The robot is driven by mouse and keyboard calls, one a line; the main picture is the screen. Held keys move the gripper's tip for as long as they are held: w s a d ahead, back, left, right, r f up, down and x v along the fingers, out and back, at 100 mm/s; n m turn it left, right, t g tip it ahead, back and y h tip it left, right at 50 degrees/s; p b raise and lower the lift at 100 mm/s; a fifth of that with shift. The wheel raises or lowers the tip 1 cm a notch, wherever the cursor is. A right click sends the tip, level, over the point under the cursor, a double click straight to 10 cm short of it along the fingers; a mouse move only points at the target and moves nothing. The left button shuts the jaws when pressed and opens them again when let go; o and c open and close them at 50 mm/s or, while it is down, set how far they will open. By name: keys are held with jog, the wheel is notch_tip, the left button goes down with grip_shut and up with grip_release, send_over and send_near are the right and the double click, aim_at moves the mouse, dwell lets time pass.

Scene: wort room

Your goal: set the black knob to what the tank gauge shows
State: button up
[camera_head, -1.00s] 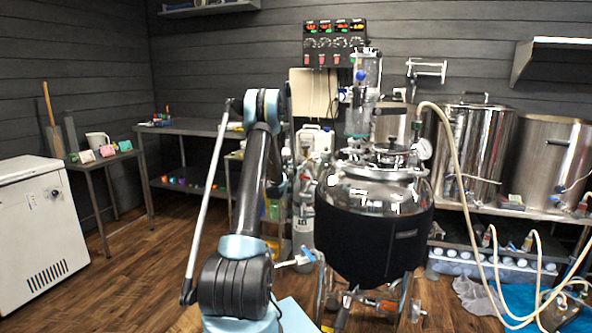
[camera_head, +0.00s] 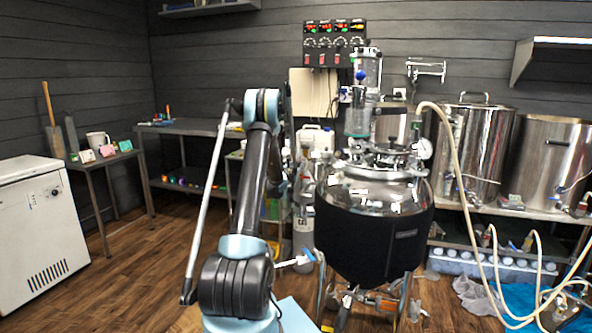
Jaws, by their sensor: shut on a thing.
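The tank (camera_head: 375,228) is a steel vessel with a domed lid and a black jacket, standing right of my arm. Its round white-faced gauge (camera_head: 424,149) sits at the upper right of the lid; its needle and reading are too small to tell. A dark control panel (camera_head: 334,43) hangs on the back wall above, with red and green displays, a row of small dials and red switches. Which knob is the task's black knob, and its setting, I cannot tell. My arm rises left of the tank; my gripper does not show, and its far end is hidden behind my own links.
Glassware (camera_head: 359,112) stands above the tank lid. A pale hose (camera_head: 478,185) loops down at the right, before steel kettles (camera_head: 551,165). A white chest (camera_head: 42,225) stands at the left and a side table (camera_head: 190,127) behind. The wood floor at left is clear.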

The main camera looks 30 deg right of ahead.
jog(key=m, duration=0.4)
jog(key=shift+w+m, duration=0.1)
jog(key=shift+m, duration=0.2)
jog(key=m, duration=0.4)
jog(key=shift+m, duration=0.3)
jog(key=m, duration=0.4)
jog(key=shift+m, duration=2.4)
jog(key=o, duration=1.1)
jog(key=shift+d, duration=0.1)
